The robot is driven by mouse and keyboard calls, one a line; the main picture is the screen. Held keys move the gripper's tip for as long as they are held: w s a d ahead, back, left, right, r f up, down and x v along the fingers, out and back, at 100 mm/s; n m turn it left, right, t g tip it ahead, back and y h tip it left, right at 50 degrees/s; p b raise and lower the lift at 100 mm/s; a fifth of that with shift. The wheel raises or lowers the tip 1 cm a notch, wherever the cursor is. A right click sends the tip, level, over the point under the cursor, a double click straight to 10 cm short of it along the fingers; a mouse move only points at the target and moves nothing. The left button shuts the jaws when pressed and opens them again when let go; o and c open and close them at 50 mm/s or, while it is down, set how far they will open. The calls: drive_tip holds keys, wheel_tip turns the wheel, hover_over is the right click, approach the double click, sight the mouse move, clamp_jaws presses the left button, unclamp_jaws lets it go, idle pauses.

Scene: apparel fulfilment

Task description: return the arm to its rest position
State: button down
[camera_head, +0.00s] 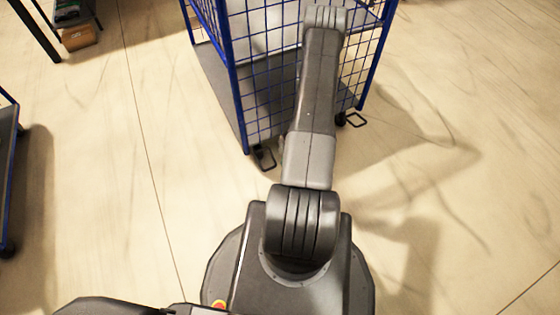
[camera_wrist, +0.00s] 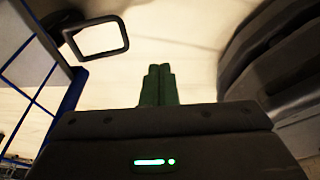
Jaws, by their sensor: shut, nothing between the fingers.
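My gripper (camera_wrist: 159,70) shows in the wrist view, with two dark green fingers side by side. The fingers are closed together with nothing between them. Beyond them is pale floor. In the head view my arm reaches up and away from my base toward the blue wire cart (camera_head: 240,90). The arm's far end overlaps the cart, and the gripper itself is hidden there. In the wrist view, part of the cart's blue frame (camera_wrist: 75,98) is at the left.
The cart has grey shelves and castors with pedals (camera_head: 264,158) on the floor. A similar pedal loop (camera_wrist: 97,40) is at the upper left in the wrist view. Another blue-framed cart (camera_head: 8,180) is at the left edge. A cardboard box (camera_head: 80,37) is at the upper left. Floor at the right is clear.

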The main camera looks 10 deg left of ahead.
drive_tip(key=shift+s+d+r, duration=0.1)
drive_tip(key=shift+d+r, duration=0.1)
drive_tip(key=shift+r, duration=0.05)
